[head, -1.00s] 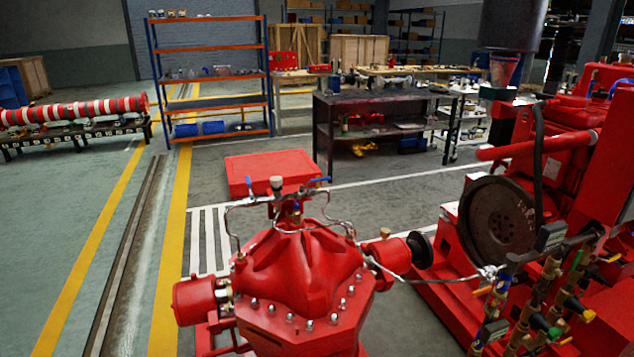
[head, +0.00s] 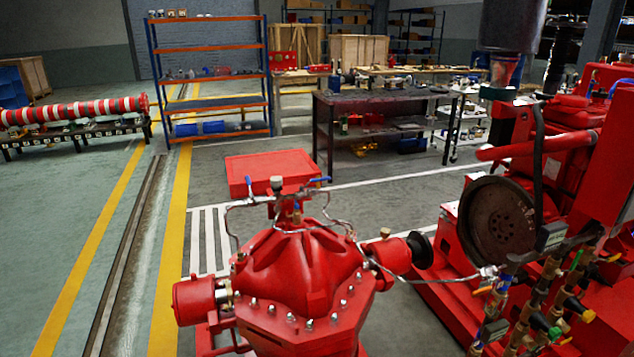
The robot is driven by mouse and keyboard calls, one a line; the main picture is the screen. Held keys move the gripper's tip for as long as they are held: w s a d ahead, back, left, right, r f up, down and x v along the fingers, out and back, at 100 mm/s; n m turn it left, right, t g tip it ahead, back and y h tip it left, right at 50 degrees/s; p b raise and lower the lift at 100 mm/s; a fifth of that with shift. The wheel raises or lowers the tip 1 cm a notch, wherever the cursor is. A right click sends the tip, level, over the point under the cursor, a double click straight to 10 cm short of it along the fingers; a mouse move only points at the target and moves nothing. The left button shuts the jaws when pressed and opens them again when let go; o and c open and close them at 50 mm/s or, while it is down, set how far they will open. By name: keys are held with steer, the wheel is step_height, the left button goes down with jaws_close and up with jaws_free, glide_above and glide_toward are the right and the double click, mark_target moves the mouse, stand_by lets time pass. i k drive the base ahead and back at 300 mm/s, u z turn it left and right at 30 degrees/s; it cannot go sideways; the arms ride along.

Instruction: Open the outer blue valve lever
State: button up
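The red pump (head: 300,265) stands at the bottom centre in the head view, with thin silver tubes over its top. A small blue valve lever (head: 249,187) stands nearly upright at the top left of the pump. Another blue lever (head: 319,180) lies nearly level at the top right. A small blue part (head: 296,207) shows between them, low on the centre fitting. Blue parts (head: 507,283) also show among the brass valves at the lower right, too small to make out. I cannot tell which lever is the outer one. My gripper is not in view.
The red diesel engine (head: 575,160) with its dark flywheel (head: 497,222) fills the right side. A low red box (head: 270,170) lies behind the pump. A dark workbench (head: 380,100) and a blue-orange shelf (head: 210,75) stand farther back. The floor to the left is clear.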

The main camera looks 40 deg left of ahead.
mark_target(248, 180)
steer(key=u, duration=1.5)
steer(key=k, duration=1.1)
steer(key=u, duration=1.35)
steer(key=i, duration=1.1)
steer(key=u, duration=0.5)
steer(key=i, duration=1.2)
steer(key=z, duration=0.95)
steer(key=i, duration=0.75)
steer(key=z, duration=0.95)
